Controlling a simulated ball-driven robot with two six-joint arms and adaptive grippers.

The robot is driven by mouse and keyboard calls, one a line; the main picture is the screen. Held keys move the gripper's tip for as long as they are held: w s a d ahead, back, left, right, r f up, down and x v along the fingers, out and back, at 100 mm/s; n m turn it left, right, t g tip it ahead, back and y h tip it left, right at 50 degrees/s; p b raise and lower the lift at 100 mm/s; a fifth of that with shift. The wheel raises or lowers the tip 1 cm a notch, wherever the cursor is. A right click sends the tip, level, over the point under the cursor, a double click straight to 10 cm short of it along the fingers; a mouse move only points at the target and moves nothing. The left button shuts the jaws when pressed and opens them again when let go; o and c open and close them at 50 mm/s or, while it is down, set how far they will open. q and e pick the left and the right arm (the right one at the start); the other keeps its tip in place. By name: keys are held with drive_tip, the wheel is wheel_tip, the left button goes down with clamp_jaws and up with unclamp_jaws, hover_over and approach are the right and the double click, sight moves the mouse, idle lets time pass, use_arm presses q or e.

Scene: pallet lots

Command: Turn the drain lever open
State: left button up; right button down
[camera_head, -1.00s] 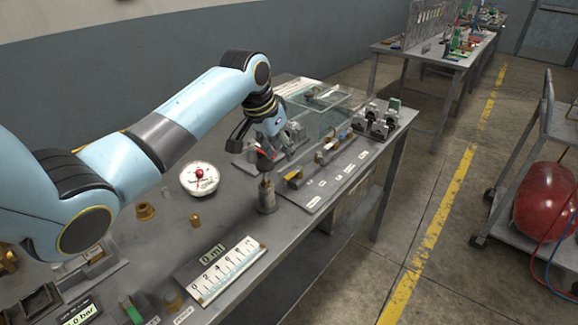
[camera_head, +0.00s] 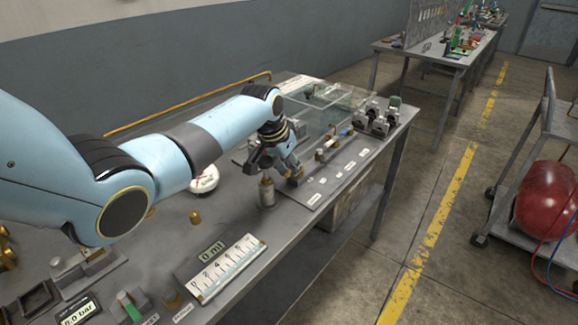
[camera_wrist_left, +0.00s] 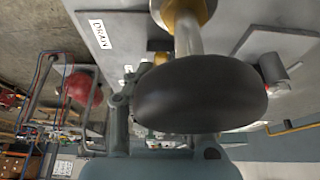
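My left gripper (camera_head: 276,173) is over the near end of the labelled valve plate (camera_head: 335,172), fingers spread and pointing down. In the left wrist view a large dark rounded knob (camera_wrist_left: 200,92) sits at the end of a metal stem (camera_wrist_left: 187,38) with a brass base, beside the DRAIN label (camera_wrist_left: 98,33). This looks like the drain lever. The left gripper's fingers show on either side of the knob; contact cannot be told. My right gripper is not in view.
A measuring scale (camera_head: 222,268), a round gauge (camera_head: 205,180) and a clear tank (camera_head: 325,98) are on the bench. Black clamp-like fittings (camera_head: 378,118) stand at the plate's far end.

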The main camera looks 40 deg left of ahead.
use_arm(q)
clamp_jaws()
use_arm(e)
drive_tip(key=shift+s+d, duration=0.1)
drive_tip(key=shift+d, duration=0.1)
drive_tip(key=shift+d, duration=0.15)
